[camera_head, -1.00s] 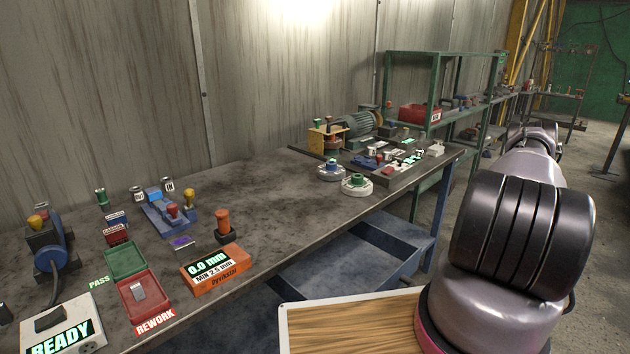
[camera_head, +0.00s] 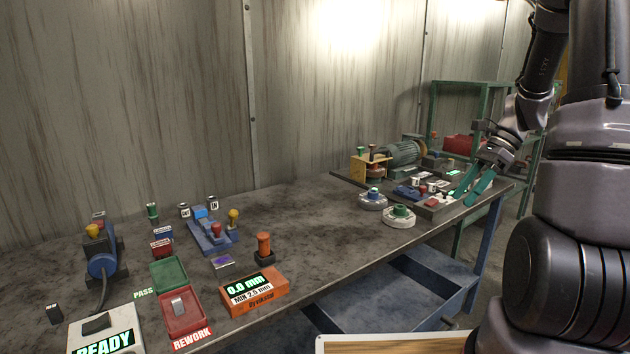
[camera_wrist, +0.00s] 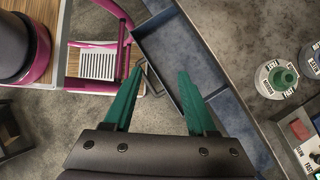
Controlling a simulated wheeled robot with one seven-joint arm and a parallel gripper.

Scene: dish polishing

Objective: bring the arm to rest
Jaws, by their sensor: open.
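My gripper (camera_head: 474,186) has two green fingers, spread apart with nothing between them. In the head view it hangs at the right end of the workbench (camera_head: 320,225), in front of or over the block of small parts there. In the wrist view my gripper (camera_wrist: 158,92) points over the bench's front side, with the blue open drawer (camera_wrist: 185,65) and the floor below the fingers. My arm rises along the right side of the head view.
An orange gauge (camera_head: 253,290), green tray (camera_head: 169,275) and red tray (camera_head: 184,312) sit at front left. A motor (camera_head: 402,153) stands behind. Mid-bench is clear.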

